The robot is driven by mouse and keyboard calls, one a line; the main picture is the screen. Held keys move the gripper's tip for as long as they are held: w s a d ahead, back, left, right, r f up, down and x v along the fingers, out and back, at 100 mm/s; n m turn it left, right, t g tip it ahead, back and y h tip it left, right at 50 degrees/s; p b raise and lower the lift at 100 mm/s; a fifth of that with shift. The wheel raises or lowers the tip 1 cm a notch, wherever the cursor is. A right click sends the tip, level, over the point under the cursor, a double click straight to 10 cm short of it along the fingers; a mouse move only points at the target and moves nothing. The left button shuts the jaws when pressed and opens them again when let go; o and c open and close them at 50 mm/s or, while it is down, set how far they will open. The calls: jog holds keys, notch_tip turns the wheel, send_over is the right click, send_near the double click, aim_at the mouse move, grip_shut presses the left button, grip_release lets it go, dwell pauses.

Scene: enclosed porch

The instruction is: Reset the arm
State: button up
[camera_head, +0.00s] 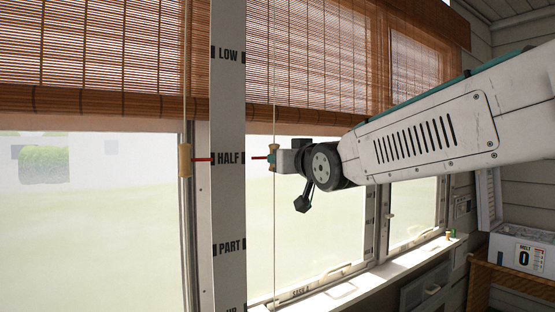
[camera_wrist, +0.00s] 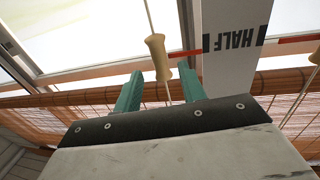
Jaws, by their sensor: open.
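My gripper (camera_head: 279,158) is at the right-hand blind cord in the head view, level with the HALF mark. In the wrist view its two teal fingers (camera_wrist: 160,74) are open, with a pale wooden cord toggle (camera_wrist: 158,56) seen between and just past their tips. A red pointer (camera_wrist: 184,53) runs from this toggle towards the HALF label. In the head view the gripper hides most of this toggle. I cannot tell whether a finger touches it. My arm reaches in from the right.
A grey marked post (camera_head: 228,185) shows LOW, HALF and PART. A second toggle (camera_head: 185,160) hangs left of it, its red pointer also at HALF. Bamboo blinds (camera_head: 100,50) cover the upper windows. A sill (camera_head: 370,280) runs below; a white box (camera_head: 520,252) stands at right.

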jog(key=shift+s+d, duration=0.3)
jog(key=shift+s, duration=0.35)
jog(key=s+d+f+m+g+h, duration=0.1)
jog(key=s+d+f+g+h, duration=0.25)
jog(key=s+d+f, duration=0.45)
jog(key=s+d+f+g+h, duration=0.25)
jog(key=f+g, duration=0.25)
jog(key=f, duration=0.7)
jog(key=s+d+f+m+g, duration=0.1)
jog(key=s+d+f+g, duration=0.1)
jog(key=s+d, duration=0.4)
jog(key=s+d+f+m+g+h, duration=0.1)
jog(key=s+d+f, duration=0.3)
jog(key=s, duration=0.8)
jog(key=s+d+f+m+g+h, duration=0.1)
jog(key=s+d+f+m+g, duration=0.1)
jog(key=s+d, duration=0.5)
jog(key=shift+s+d+f+g, duration=0.3)
jog(key=shift+s+f+g, duration=0.35)
jog(key=shift+s, duration=0.25)
